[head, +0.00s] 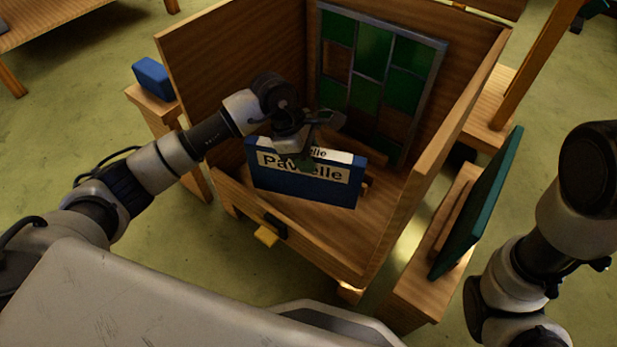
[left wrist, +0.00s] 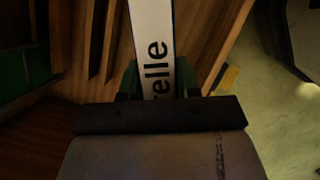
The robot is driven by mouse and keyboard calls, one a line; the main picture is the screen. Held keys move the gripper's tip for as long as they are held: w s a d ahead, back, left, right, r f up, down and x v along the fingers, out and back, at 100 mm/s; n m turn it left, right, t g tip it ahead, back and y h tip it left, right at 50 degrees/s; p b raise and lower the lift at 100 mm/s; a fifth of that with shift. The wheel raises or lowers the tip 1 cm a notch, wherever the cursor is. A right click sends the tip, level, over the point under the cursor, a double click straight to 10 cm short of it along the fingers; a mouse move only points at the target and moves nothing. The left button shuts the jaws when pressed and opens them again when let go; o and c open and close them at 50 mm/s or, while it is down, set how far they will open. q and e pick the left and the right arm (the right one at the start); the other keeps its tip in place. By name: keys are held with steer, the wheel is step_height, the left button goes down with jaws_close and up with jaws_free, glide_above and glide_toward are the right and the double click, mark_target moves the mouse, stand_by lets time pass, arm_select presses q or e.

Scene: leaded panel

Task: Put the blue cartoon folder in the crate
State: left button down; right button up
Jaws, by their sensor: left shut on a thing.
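The blue cartoon folder (head: 285,185) is a flat blue box-like thing with a white label and dark lettering, partly covered by my gripper. My left gripper (head: 302,158) is shut on its upper edge and holds it upright, slightly tilted, within the wooden crate (head: 215,60), behind the low front wall. I cannot tell whether its lower edge touches the crate floor. In the left wrist view the folder's lettered edge (left wrist: 158,50) runs between the fingers of my left gripper (left wrist: 158,80). My right arm shows at the right of the head view, but its gripper is out of view.
A leaded panel (head: 370,60) of green panes leans against the crate's back wall. A blue block (head: 153,78) sits on a wooden stand at left. A dark green board (head: 480,205) stands on a wooden support at right, near my right arm.

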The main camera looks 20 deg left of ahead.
arm_select(q)
step_height(320, 180, down, 4)
steer(key=shift+f+b, duration=0.25)
steer(key=shift+b, duration=0.95)
steer(key=shift+f, duration=0.1)
steer(key=c, duration=0.8)
jaws_free()
